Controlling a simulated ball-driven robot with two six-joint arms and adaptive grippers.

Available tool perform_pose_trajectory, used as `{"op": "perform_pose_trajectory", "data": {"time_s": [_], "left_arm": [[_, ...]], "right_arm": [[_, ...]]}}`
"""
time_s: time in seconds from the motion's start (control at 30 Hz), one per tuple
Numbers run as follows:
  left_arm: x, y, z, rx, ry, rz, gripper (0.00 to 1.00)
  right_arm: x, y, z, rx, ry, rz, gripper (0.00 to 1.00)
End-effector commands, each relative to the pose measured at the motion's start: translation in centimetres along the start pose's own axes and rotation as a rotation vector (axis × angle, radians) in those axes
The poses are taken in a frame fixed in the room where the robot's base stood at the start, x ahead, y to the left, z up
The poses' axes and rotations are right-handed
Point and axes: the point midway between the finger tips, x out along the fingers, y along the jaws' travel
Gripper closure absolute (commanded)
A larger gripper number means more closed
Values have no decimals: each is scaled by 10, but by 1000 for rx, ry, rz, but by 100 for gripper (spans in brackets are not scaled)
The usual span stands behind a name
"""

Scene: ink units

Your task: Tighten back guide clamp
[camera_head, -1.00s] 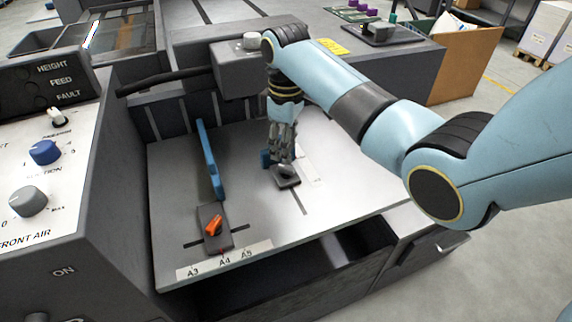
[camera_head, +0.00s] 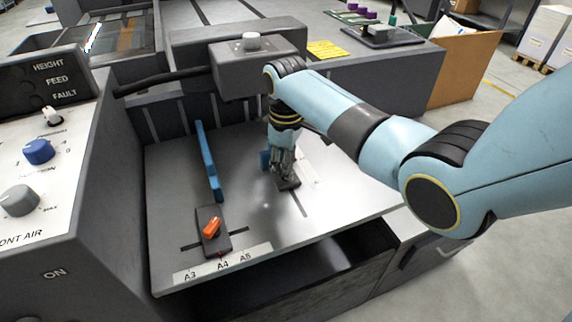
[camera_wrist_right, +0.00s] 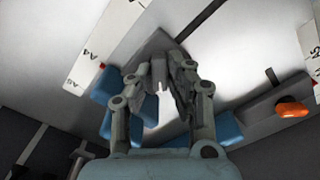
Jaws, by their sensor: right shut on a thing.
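The back guide clamp is a dark grey block (camera_head: 290,186) on the pale feed table. It also shows in the wrist view (camera_wrist_right: 155,46). My right gripper (camera_head: 284,176) points down over it, its fingers closed around the clamp's handle, which they mostly hide. In the wrist view the right fingers (camera_wrist_right: 168,85) close in above the block. A small blue guide piece (camera_head: 264,160) stands just left of the fingers. The other clamp, with an orange lever (camera_head: 211,227), sits at the front left beside the long blue guide (camera_head: 209,162). My left gripper is not in view.
The pale table (camera_head: 250,216) is clear between the two clamps. A size strip (camera_head: 222,263) lies along its front edge. A grey control panel (camera_head: 40,180) stands left. A grey machine head (camera_head: 252,68) overhangs behind my right arm.

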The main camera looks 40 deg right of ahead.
Motion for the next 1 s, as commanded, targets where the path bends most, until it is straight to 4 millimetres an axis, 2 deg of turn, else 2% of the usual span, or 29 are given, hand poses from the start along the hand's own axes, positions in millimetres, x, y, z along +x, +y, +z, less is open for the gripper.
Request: {"op": "perform_pose_trajectory", "data": {"time_s": [0.27,0.47,0.67,1.0], "left_arm": [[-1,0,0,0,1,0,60],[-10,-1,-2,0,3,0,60],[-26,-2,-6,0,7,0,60],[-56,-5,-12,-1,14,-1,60]], "right_arm": [[0,0,0,6,0,-1,100],[-2,0,0,58,-1,-2,100],[-4,0,0,184,0,-2,100],[-4,0,-1,497,-1,-2,100]]}}
